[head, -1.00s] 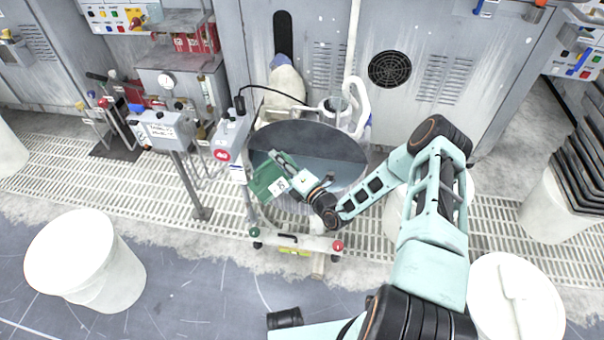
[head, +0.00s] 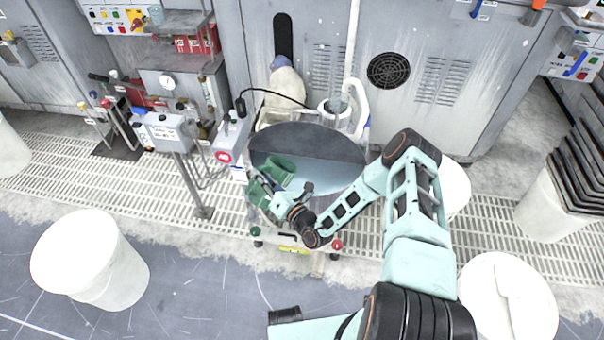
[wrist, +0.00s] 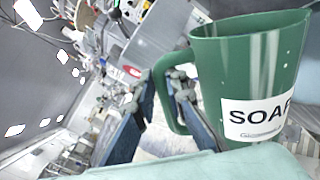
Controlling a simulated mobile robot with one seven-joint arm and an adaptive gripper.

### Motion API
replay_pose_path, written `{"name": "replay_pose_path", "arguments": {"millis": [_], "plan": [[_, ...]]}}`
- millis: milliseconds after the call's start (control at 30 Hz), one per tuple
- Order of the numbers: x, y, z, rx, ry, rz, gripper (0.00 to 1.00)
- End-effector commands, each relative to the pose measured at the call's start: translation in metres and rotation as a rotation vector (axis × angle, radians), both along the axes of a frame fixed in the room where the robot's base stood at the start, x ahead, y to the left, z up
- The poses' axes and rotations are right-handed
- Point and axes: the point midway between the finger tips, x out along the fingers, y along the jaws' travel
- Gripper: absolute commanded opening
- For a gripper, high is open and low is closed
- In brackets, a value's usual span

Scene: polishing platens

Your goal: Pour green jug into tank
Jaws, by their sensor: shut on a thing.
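The green jug (wrist: 250,75) fills the right of the wrist view, with a white SOAP label and its handle on the left. My gripper (wrist: 168,88) is shut on that handle. The surroundings look turned sideways in the wrist view, so the jug appears strongly tilted. In the head view the jug (head: 258,193) is at the near left rim of the round tank (head: 340,172), partly hidden by my gripper (head: 272,188). Another green shape shows over the tank's shiny surface; I cannot tell if it is a reflection. No stream of liquid is clear.
A grey control box on a post (head: 160,132) stands left of the tank. A white pipe (head: 361,98) and a pale container (head: 287,88) are behind it. White buckets (head: 90,262) stand left and right, and black stacked plates (head: 580,165) are at the far right.

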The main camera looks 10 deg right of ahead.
Motion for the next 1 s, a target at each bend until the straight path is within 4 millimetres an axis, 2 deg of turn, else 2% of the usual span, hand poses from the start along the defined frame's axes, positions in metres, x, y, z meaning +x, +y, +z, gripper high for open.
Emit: {"name": "replay_pose_path", "arguments": {"millis": [333, 800, 1000], "plan": [[-0.018, 0.029, -0.013, -0.2, -0.126, 0.001, 0.0], [-0.038, 0.061, -0.072, -0.469, -0.295, 0.002, 0.0], [-0.042, 0.067, -0.097, -0.554, -0.349, 0.001, 0.0]]}}
